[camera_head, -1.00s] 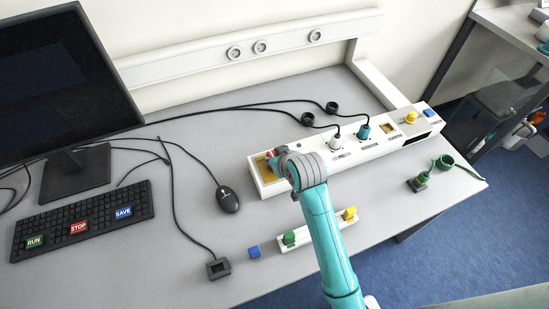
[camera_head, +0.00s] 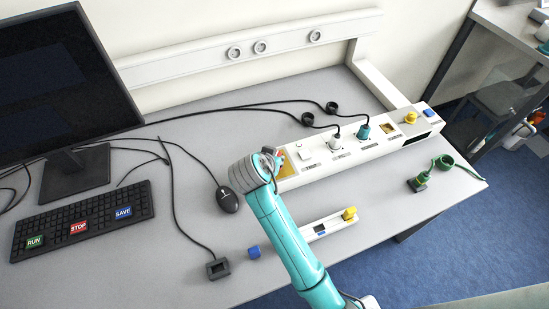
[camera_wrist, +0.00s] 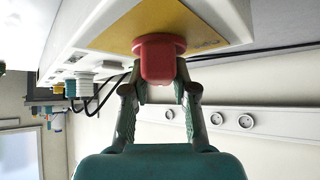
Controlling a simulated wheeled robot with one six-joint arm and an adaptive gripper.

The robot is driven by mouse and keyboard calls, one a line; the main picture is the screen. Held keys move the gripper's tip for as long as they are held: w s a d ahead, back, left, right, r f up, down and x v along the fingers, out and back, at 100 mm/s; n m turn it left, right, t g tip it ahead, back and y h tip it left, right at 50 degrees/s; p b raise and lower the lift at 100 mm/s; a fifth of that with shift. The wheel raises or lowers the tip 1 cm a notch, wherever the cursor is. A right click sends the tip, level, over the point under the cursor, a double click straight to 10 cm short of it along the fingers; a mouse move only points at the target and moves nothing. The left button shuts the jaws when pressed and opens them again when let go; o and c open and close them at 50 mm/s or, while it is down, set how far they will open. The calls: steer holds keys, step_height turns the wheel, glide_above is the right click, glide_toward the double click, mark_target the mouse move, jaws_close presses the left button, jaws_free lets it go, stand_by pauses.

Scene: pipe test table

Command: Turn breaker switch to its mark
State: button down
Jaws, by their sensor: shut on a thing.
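The breaker switch is a red knob (camera_wrist: 160,60) with a round flange on a yellow plate (camera_wrist: 105,30) in the wrist view. The plate sits at the near left end of the long white panel (camera_head: 318,172) in the head view. My gripper (camera_wrist: 161,84) has its two fingers on either side of the red knob and is shut on it. In the head view my wrist covers the left end of the panel, so only a bit of red and yellow shows beside it. I cannot make out the mark or the switch's angle against it.
The panel also carries a white plug (camera_head: 335,142), a teal plug (camera_head: 363,131) and a yellow knob (camera_head: 411,118). A mouse (camera_head: 228,200) lies close to my wrist. A small white strip (camera_head: 330,226) with a yellow block and a blue cube (camera_head: 253,252) lie in front.

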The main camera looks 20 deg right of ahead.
steer(key=shift+m, duration=0.4)
steer(key=c, duration=0.9)
jaws_free()
steer(key=shift+a+r, duration=0.1)
steer(key=v, duration=1.1)
steer(key=shift+s+a+r, duration=0.1)
steer(key=shift+a+r, duration=0.1)
steer(key=shift+a, duration=0.2)
